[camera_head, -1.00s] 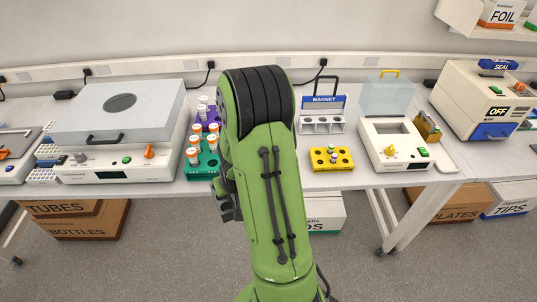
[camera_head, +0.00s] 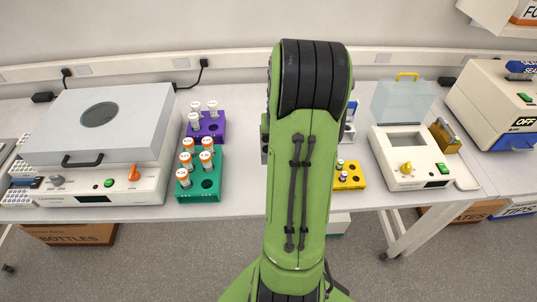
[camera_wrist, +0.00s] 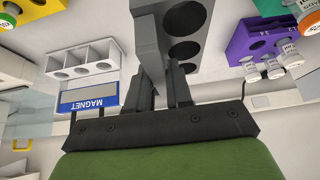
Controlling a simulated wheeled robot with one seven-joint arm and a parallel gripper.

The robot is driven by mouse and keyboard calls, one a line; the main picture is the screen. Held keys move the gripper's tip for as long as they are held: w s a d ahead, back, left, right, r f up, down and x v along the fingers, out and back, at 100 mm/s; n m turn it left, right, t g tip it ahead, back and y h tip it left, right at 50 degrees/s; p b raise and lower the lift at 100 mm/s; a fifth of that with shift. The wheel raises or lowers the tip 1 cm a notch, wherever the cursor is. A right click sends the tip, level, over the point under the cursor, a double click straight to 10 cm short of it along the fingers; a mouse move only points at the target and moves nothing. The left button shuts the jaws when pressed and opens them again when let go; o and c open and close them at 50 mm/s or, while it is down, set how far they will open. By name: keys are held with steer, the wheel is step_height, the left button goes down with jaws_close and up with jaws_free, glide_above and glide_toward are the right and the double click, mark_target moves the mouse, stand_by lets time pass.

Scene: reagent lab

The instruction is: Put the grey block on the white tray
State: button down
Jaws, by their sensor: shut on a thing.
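The grey block (camera_wrist: 180,20), with round holes along one side, shows in the wrist view. My gripper (camera_wrist: 166,80) is shut on it, with dark fingers on both sides of its lower end, and the block extends past the top of the picture. In the head view my green arm hides most of the gripper and block; a grey part shows at the arm's left edge, but I cannot tell which it is.
Purple (camera_head: 208,128) and green (camera_head: 207,194) racks with capped tubes stand left of my arm, near a large lidded device (camera_head: 110,140). A yellow rack (camera_head: 350,184) and a white device (camera_head: 408,165) stand at right. A MAGNET rack (camera_wrist: 82,65) shows in the wrist view.

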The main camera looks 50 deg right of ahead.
steer(key=f, duration=0.9)
steer(key=shift+s+a+f+b, duration=0.25)
steer(key=shift+b, duration=0.05)
steer(key=shift+f, duration=0.1)
steer(key=c, duration=1)
jaws_free()
